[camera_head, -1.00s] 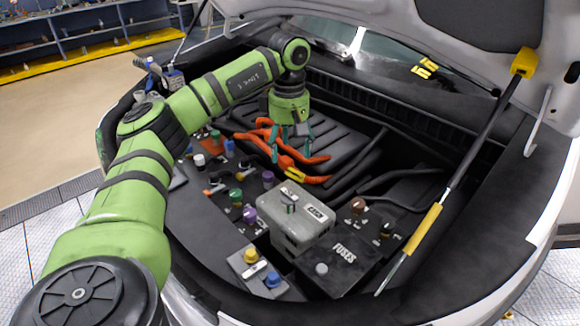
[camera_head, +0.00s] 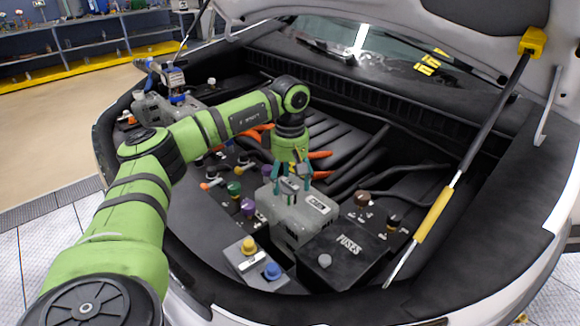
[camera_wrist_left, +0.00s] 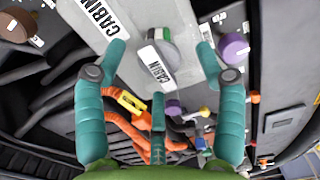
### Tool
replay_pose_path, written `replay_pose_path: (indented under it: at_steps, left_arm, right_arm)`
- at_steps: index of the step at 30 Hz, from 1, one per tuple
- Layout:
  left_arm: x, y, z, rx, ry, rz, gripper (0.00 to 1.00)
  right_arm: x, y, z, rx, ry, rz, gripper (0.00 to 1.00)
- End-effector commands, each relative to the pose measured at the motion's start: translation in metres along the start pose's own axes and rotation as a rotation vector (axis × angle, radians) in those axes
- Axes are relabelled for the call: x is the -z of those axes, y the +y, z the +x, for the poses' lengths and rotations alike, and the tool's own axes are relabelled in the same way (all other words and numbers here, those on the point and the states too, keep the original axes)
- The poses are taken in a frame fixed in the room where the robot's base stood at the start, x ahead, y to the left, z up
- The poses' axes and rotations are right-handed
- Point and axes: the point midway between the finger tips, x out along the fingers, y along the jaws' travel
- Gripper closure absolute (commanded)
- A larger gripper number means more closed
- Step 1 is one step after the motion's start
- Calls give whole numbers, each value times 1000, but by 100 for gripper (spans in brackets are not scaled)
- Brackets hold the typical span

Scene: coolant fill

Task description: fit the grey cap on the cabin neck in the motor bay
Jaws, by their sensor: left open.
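A grey box (camera_head: 318,208) labelled CABIN stands in the motor bay. A round grey cap-like piece (camera_head: 289,187) with a light label sits on its top. My right gripper is not in view.
A black FUSES cover (camera_head: 345,250) with a grey round knob (camera_head: 324,260) is at the front. Purple (camera_head: 248,207), green, yellow (camera_head: 248,246), blue (camera_head: 272,270) and brown (camera_head: 362,199) caps surround the box. Orange cables run behind. A yellow-black strut (camera_head: 437,215) slants at right.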

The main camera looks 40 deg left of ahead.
Motion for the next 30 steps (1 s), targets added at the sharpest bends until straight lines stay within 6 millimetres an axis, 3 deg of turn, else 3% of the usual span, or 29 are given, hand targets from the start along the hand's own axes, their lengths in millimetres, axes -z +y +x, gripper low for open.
replay_pose_path:
  at_steps: [6, 15, 18, 20, 23, 24, 25, 30]
  left_arm:
    - [0, 0, 20, 1, 1, -1, 30]
    - [0, 0, 22, 0, 0, -1, 30]
    - [0, 0, 22, 0, 0, -1, 70]
    - [0, 0, 22, 0, 0, -1, 90]
    - [0, 0, 22, 0, 0, -1, 90]
    - [0, 0, 22, 0, 0, -1, 67]
    - [0, 0, 22, 0, 0, -1, 79]
    - [0, 0, 22, 0, 0, 0, 84]
  right_arm:
    - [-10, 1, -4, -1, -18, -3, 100]
    - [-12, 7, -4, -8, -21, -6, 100]
    - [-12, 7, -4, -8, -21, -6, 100]
    - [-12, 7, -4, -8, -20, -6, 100]
    - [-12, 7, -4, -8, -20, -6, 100]
    - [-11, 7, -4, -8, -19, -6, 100]
    - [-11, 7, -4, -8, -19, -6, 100]
    - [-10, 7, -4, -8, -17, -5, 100]
